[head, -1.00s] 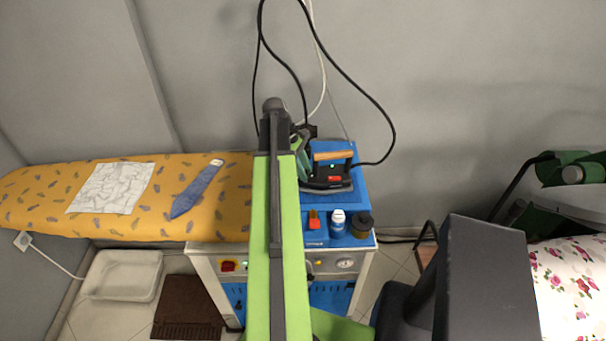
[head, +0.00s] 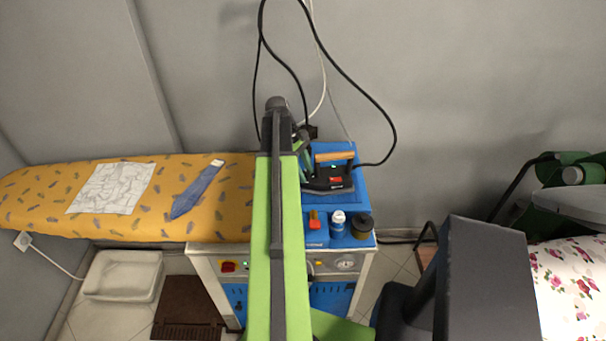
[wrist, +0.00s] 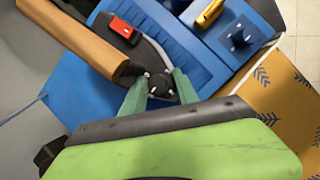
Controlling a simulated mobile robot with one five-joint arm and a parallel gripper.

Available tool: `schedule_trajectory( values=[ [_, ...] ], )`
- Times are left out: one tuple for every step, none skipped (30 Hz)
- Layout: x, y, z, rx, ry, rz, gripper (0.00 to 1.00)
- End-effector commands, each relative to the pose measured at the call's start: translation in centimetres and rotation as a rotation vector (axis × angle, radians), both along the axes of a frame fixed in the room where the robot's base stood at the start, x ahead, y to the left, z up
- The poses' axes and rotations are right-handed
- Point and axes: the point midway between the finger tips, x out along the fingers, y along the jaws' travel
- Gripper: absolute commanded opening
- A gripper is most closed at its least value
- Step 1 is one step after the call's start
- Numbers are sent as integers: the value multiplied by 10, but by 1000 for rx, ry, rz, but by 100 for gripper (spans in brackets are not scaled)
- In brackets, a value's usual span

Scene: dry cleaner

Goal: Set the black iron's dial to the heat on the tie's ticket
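The black iron (head: 322,184) stands on the blue top of the station, with a wooden handle (head: 335,156) and a red switch (wrist: 125,29). In the wrist view its dark round dial (wrist: 160,86) with small white marks lies between the two greenish fingertips of my gripper (wrist: 161,82). The fingers are apart, one on each side of the dial, and I see no clear grip on it. The dial setting cannot be read. The blue tie (head: 196,193) lies on the ironing board with a white ticket (head: 217,163) at its upper end; its marking is too small to read.
A yellow patterned board (head: 100,222) holds a white printed cloth (head: 112,187). A white-capped bottle (head: 338,225), a dark jar (head: 362,227) and a red-topped item (head: 314,221) stand in front of the iron. Black cables hang behind it.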

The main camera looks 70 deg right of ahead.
Motion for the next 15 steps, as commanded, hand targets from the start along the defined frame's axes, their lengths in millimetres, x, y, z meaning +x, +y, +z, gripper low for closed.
schedule_trajectory(
  values=[
    [-3, -2, 1, -5, 7, -3, 49],
    [-3, -2, 1, -5, 7, -3, 49],
    [-3, -2, 1, -6, 6, -2, 49],
    [-3, -2, 1, -6, 6, -2, 49],
    [-3, -2, 1, -6, 6, -2, 49],
    [-3, -2, 1, -7, 7, -1, 49],
    [-3, -3, 1, -7, 7, -1, 49],
    [-3, -3, 1, -7, 6, -1, 49],
    [-3, -3, 1, -7, 6, 0, 49],
    [-3, -3, 1, -7, 6, 0, 49],
    [-2, -3, 1, -7, 6, 0, 49],
    [-2, -3, 1, -7, 6, 0, 49],
    [-2, -3, 1, -8, 6, 1, 49],
    [-2, -3, 2, -9, 5, 1, 49],
    [-2, -3, 3, -8, 5, 1, 49]
  ],
)
